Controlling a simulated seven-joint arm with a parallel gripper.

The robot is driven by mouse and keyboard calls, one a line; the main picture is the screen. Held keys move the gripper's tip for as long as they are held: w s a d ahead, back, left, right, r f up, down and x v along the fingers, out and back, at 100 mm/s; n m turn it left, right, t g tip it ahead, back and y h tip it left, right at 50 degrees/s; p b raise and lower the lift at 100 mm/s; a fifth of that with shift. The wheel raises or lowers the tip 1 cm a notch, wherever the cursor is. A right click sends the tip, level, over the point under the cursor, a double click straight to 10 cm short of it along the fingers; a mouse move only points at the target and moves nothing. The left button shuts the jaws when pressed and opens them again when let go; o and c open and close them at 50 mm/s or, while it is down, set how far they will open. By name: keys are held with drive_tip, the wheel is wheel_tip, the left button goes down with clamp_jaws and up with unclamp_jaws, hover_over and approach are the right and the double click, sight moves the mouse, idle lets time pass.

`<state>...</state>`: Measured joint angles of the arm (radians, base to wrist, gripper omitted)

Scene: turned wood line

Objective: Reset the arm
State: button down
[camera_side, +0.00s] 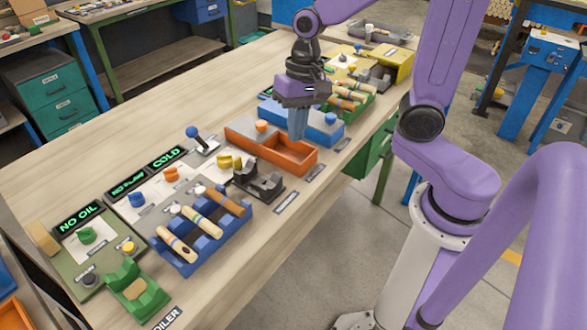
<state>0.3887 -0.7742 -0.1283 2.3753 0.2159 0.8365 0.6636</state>
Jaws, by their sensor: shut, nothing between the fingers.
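The purple arm reaches in from the right and top.
A blue rack (207,245) holds several turned wood pieces. A black cradle (258,181), a blue-knobbed lever (203,141) and a green holder (133,292) stand nearby. A blue box (325,133) and a yellow station (395,62) are behind. The left tabletop (100,130) is clear.

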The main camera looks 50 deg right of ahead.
drive_tip(key=s+d+n+h, duration=0.1)
drive_tip(key=s+n, duration=1.5)
drive_tip(key=n, duration=0.1)
drive_tip(key=shift+h, duration=0.3)
